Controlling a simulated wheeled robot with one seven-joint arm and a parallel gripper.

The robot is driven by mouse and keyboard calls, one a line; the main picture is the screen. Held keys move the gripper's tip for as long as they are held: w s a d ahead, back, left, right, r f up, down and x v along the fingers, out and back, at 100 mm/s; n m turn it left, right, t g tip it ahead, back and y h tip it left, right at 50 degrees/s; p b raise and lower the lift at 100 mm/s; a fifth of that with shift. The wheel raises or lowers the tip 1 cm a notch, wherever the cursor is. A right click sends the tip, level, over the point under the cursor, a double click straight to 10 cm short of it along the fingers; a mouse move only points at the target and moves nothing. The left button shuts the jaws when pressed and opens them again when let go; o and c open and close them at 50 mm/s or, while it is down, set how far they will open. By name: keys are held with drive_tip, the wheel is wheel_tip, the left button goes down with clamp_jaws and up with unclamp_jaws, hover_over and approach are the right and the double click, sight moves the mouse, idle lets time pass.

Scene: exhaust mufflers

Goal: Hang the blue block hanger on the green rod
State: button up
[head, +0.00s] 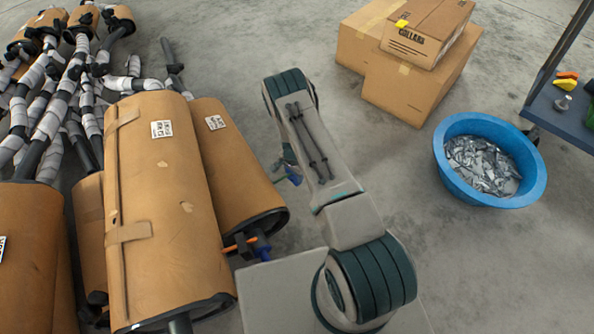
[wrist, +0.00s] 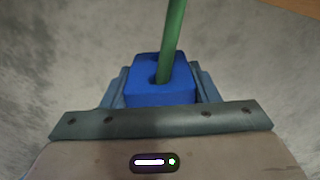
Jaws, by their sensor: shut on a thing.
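The blue block hanger (wrist: 160,92) is between the two fingers of my gripper (wrist: 162,84) in the wrist view, and the gripper is shut on it. The green rod (wrist: 174,38) runs from the top edge of the wrist view down to a dark hole in the block's face. Its lower end meets the hole; how far it passes in is hidden. In the head view my arm covers most of the gripper, and only small blue and green bits show at its left side, too small to tell apart.
Brown-wrapped mufflers (head: 165,215) lie close to the left of my arm. Cardboard boxes (head: 415,88) and a blue tub (head: 540,180) of metal scraps stand to the right. A dark cart shelf (head: 548,105) is at the far right. Grey floor between them is clear.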

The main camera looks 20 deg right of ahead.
sight(286, 176)
drive_tip(key=shift+s+a, duration=0.3)
drive_tip(key=shift+a, duration=0.65)
drive_tip(key=shift+c, duration=0.3)
drive_tip(key=shift+s+a+f, duration=0.1)
drive_tip(key=shift+a+f, duration=0.05)
drive_tip(key=shift+a, duration=0.7)
drive_tip(key=o, duration=1.1)
drive_tip(key=shift+a+r, duration=0.2)
drive_tip(key=shift+o, duration=0.2)
drive_tip(key=shift+d, duration=0.35)
drive_tip(key=shift+r, duration=0.35)
wheel_tip(286, 176, up, 13)
drive_tip(key=p, duration=0.4)
